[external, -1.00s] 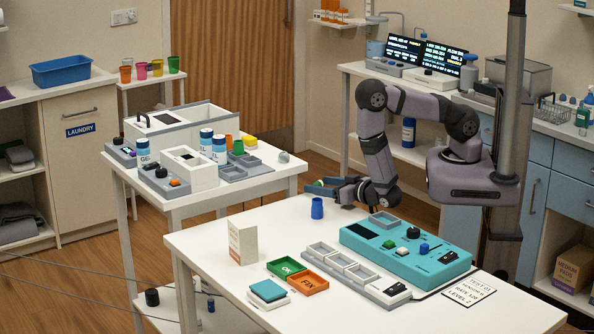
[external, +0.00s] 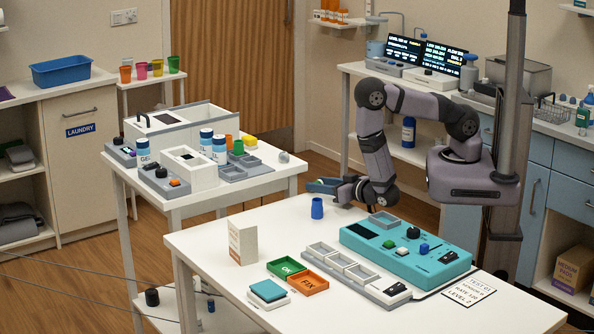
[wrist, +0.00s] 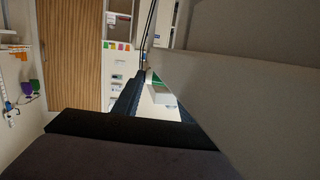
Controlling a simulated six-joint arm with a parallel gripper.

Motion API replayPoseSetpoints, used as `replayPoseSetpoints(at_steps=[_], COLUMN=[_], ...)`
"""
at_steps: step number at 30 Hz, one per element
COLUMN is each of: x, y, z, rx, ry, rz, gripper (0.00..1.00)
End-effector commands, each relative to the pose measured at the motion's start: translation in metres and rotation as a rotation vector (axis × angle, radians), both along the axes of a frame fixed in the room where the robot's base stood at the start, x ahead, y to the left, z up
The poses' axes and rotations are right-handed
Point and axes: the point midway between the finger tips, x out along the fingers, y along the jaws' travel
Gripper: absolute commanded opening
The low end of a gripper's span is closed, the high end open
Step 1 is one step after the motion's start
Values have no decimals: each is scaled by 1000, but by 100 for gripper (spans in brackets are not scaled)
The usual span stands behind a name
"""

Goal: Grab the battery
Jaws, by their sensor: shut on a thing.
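My gripper (external: 318,186) is at the end of my arm, above the far edge of the white front table, behind the blue cup. In the wrist view the gripper (wrist: 148,92) has its jaws around a small white and green block, which looks like the battery (wrist: 162,94). Only part of the block shows; a large grey surface at the right covers much of that view. In the external view the jaws hide most of what they hold.
A blue cup (external: 317,208) stands near the table's far edge. A teal device (external: 408,252) with knobs and a grey slotted tray (external: 352,275) lie at the right. Green (external: 286,268) and orange (external: 309,283) trays and a white card (external: 243,242) are in front.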

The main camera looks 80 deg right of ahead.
Motion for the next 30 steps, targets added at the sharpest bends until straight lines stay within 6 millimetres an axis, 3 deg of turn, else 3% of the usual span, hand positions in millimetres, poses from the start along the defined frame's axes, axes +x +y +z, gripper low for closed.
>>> replayPoseSetpoints(at_steps=[8, 21, 30], x=[0, 0, 0], y=[0, 0, 0], z=[17, 72, 95], rx=[0, 2, 1], ry=[-1, -5, -1], rz=[0, -1, 0], gripper=[16, 16, 16])
